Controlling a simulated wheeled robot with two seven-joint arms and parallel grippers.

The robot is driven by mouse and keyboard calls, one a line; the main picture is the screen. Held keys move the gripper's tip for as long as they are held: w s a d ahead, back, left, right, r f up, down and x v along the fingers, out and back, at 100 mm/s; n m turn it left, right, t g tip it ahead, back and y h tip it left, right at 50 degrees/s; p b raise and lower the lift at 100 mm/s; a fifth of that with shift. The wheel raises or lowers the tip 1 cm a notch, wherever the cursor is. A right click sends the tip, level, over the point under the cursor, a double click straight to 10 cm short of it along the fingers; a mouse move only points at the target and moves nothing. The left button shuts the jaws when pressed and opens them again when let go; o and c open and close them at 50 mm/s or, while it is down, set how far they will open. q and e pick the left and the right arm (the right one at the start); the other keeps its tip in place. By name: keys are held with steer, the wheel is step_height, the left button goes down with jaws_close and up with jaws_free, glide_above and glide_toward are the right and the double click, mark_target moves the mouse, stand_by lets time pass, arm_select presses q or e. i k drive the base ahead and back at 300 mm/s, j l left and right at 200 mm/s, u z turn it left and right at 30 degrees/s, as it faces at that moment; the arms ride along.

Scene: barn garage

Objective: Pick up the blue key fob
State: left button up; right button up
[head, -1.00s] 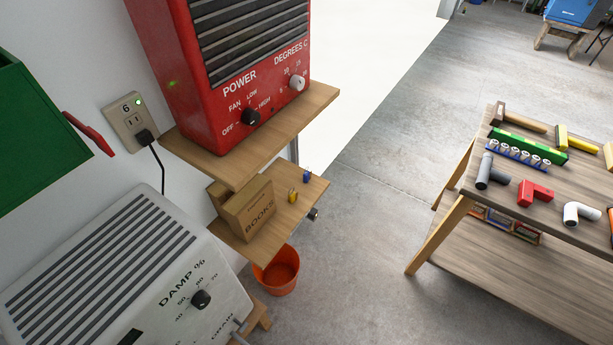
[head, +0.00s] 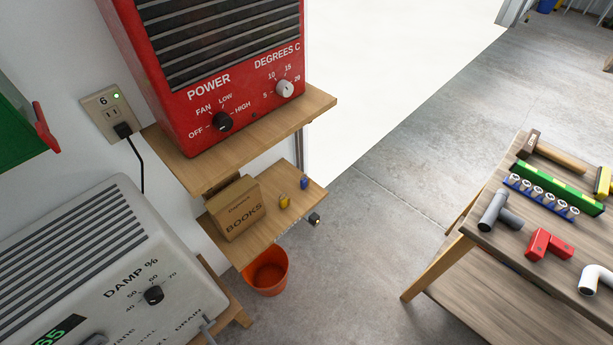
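A small blue key fob (head: 304,183) lies on the lower wooden shelf (head: 262,236), near its right end. A small yellow fob-like object (head: 284,201) lies just to its left, apart from it. A brown cardboard box marked BOOKS (head: 236,208) stands on the same shelf, further left. A small dark object with a lit spot (head: 315,219) sits at the shelf's front right edge; I cannot tell what it is. Neither of my grippers shows in the head view.
A red heater (head: 215,80) stands on the upper shelf (head: 305,110), above the lower one. A white dehumidifier (head: 110,270) is at lower left. An orange bucket (head: 267,272) stands on the floor below. A wooden table (head: 480,262) with pipes and tools is at right. Floor between is clear.

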mark_target(304, 182)
steer(key=i+l+u, duration=0.5)
steer(key=i+l, duration=0.15)
steer(key=i+l+u, duration=0.25)
steer(key=l, duration=0.35)
steer(key=i+l+u, duration=0.25)
steer(key=l, duration=0.25)
steer(key=i+l+u, duration=0.25)
steer(key=l, duration=0.25)
steer(key=l+u, duration=0.25)
steer(key=l, duration=0.3)
steer(key=l+u, duration=0.25)
steer(key=l, duration=0.4)
steer(key=i+l+u, duration=0.1)
steer(key=l+u, duration=0.15)
steer(key=l, duration=0.35)
steer(key=k+l+u, duration=0.1)
steer(key=l, duration=0.2)
steer(key=k+l+u, duration=0.15)
steer(key=i+l, duration=0.05)
steer(key=l, duration=0.05)
